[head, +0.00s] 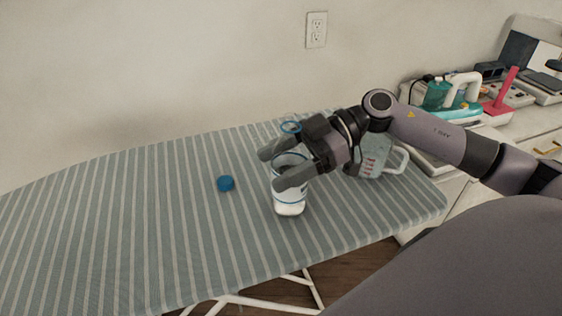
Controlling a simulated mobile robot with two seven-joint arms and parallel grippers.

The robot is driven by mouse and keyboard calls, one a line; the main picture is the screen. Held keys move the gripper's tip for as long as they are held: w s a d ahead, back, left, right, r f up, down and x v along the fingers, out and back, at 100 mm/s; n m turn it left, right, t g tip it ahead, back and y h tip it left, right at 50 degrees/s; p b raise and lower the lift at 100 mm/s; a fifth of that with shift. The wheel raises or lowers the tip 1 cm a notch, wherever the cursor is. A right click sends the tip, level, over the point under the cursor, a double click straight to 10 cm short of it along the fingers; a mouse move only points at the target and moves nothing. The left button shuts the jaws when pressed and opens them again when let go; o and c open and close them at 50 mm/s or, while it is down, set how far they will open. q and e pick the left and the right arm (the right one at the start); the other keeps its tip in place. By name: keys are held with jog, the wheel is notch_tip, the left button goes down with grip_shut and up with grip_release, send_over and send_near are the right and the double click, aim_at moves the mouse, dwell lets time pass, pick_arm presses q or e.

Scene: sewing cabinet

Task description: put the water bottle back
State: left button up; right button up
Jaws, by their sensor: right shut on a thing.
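A clear and white bottle (289,207) with a blue rim stands upright on the striped ironing board (130,220). It appears to be the water bottle, and its top is open. My right gripper (274,169) is shut on it near the rim, one finger on each side. A small blue cap (226,183) lies on the board to the left of the bottle. My left gripper is not in view.
A clear measuring jug (372,160) stands on the board, partly behind my right arm. A blue ring-shaped rim (291,127) shows behind the gripper. A white counter at right holds an iron (463,88) and other items. The board's left side is clear.

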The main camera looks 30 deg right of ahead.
jog(key=o, duration=1.3)
jog(key=shift+f, duration=0.1)
jog(key=shift+v, duration=6)
jog(key=shift+s, duration=0.1)
